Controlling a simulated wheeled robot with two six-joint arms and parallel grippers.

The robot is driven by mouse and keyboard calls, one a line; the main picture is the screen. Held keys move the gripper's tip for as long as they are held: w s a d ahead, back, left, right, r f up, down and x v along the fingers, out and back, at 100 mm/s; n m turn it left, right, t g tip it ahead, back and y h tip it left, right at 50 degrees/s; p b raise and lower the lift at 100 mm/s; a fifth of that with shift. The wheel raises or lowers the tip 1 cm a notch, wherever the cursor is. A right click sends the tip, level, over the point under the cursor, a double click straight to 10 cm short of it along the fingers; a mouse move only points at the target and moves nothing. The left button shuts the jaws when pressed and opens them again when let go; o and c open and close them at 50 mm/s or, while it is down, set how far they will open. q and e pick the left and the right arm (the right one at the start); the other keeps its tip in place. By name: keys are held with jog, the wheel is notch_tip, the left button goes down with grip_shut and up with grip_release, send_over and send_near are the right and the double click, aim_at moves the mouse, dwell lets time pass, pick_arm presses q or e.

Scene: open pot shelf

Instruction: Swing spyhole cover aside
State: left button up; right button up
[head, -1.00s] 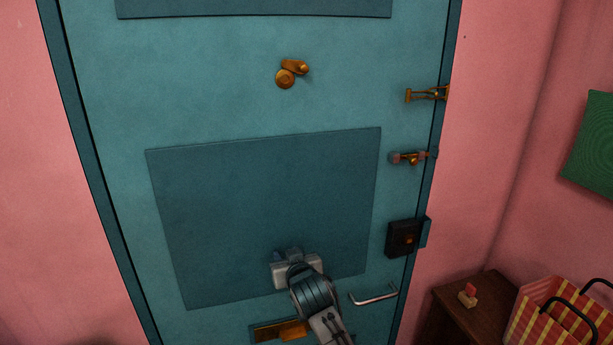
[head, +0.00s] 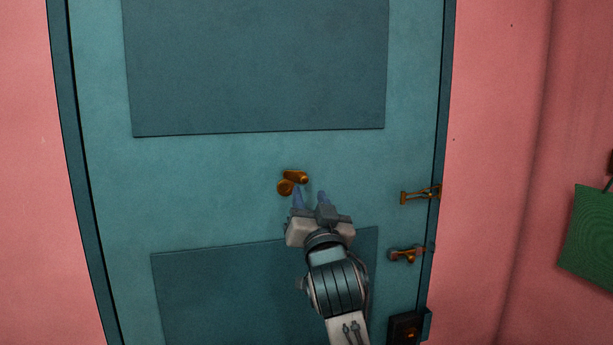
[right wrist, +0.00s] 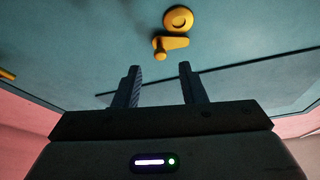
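The brass spyhole fitting (head: 287,187) is on the teal door, just above and left of my right gripper (head: 310,196). It has a round disc and a short elongated piece at its upper right. In the right wrist view the round part (right wrist: 178,19) is at the top, and the elongated piece with a small knob (right wrist: 168,44) is below it. I cannot tell whether the cover lies over the hole. My right gripper is open and empty, its fingertips pointing at the door close to the fitting; contact is not visible. My left gripper is not in view.
The door (head: 220,195) has raised dark panels above and below the fitting. A brass latch (head: 420,195), a bolt (head: 407,255) and a dark lock box (head: 406,327) line its right edge. A green hanging (head: 590,235) is on the pink wall. The door around the fitting is clear.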

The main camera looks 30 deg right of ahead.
aim_at(305, 180)
jog(key=p+x, duration=0.1)
jog(key=x, duration=0.3)
jog(key=shift+s+r+p, duration=0.1)
jog(key=shift+p, duration=0.2)
jog(key=shift+w, duration=0.4)
jog(key=shift+c, duration=0.3)
grip_shut()
